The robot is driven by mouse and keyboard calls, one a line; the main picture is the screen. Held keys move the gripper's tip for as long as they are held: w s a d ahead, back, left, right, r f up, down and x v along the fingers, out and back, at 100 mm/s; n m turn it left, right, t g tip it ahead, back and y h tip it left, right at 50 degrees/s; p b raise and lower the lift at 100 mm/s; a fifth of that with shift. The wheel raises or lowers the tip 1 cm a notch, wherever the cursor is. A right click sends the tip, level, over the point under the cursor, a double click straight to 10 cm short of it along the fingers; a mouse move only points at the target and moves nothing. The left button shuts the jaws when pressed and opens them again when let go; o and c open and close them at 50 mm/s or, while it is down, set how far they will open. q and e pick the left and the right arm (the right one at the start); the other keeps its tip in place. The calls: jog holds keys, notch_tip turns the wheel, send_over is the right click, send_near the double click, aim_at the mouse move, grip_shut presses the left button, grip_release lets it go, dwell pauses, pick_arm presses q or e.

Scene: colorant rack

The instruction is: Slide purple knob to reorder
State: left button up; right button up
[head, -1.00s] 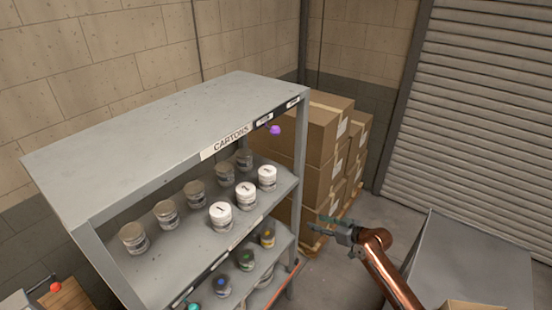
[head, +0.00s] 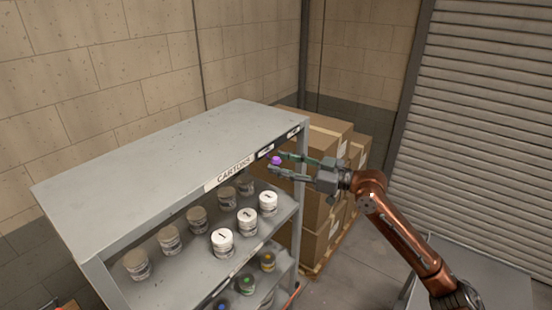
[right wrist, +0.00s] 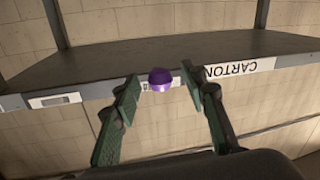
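The purple knob (head: 276,160) sits on the front edge of the rack's top shelf, right of the CARTONS label (head: 234,172). My right gripper (head: 273,164) is open with its fingers reaching toward the knob. In the right wrist view the knob (right wrist: 160,79) shows between the two spread fingertips (right wrist: 160,92), with a gap on each side. Whether either finger touches it cannot be told, but no grip shows. A small label behind the knob is partly hidden in that view. My left gripper is not in view.
The grey rack (head: 170,150) holds several white and grey tins on its middle shelf and colour-marked tins below. Stacked cardboard boxes (head: 325,150) stand behind and right of it. A roller shutter (head: 485,130) is at the right.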

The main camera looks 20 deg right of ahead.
jog(key=shift+x, duration=0.95)
grip_shut()
